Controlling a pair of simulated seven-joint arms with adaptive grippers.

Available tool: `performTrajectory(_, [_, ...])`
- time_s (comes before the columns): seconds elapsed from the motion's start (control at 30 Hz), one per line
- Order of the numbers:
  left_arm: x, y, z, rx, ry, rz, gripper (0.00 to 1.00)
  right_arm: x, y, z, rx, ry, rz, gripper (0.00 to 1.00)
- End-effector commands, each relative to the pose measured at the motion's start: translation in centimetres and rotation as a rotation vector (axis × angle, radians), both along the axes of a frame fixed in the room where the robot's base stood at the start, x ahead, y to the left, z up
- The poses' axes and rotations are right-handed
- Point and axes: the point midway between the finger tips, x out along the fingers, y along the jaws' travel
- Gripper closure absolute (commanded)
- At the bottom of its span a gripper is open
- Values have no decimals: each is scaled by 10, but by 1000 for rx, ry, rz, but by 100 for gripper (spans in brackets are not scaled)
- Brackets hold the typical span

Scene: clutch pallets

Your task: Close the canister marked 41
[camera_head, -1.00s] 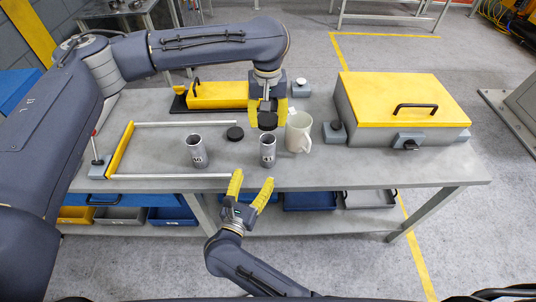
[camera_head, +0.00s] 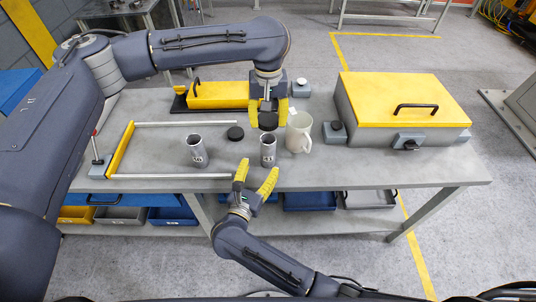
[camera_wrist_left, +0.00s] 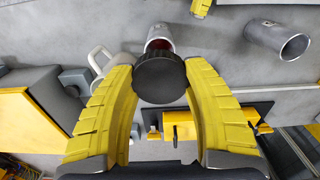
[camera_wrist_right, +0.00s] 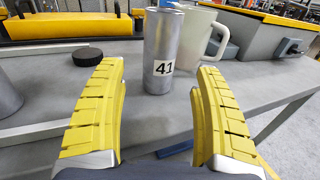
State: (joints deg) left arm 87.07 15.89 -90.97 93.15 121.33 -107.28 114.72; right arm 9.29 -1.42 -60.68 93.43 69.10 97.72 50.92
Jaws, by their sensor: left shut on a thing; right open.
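The canister marked 41 (camera_head: 268,151) is an open grey metal cylinder standing upright near the table's front edge. Its label reads 41 in the right wrist view (camera_wrist_right: 163,68). My left gripper (camera_head: 268,115) is shut on a black lid (camera_wrist_left: 161,77), held just above and behind the canister, apart from it. My right gripper (camera_head: 255,175) is open and empty in front of the canister. In the right wrist view the canister stands beyond and between its yellow fingers (camera_wrist_right: 160,100). A second black lid (camera_head: 235,133) lies on the table.
Another open canister (camera_head: 197,151) stands to the left, its number hard to read. A pale mug (camera_head: 298,133) stands close to the right of canister 41. A yellow-lidded case (camera_head: 403,100) is farther right. A rail frame (camera_head: 125,150) lies at left.

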Motion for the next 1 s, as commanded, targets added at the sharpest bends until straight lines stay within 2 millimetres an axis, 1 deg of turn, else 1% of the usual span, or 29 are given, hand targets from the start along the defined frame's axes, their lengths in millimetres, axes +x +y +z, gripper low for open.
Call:
performTrajectory(0.03, [0,0,0,0,0,0,71,9,-3,1,-1,-3,0,31])
performTrajectory(0.2, [0,0,0,0,0,0,71,33,-12,1,-3,-2,0,31])
performTrajectory(0.43, [0,0,0,0,0,0,71,57,-20,1,-2,-2,0,31])
performTrajectory(0.7, [0,0,0,0,0,0,71,69,-25,0,-1,-1,0,31])
performTrajectory(1.0, [0,0,0,0,0,0,71,70,-25,0,0,0,0,31])
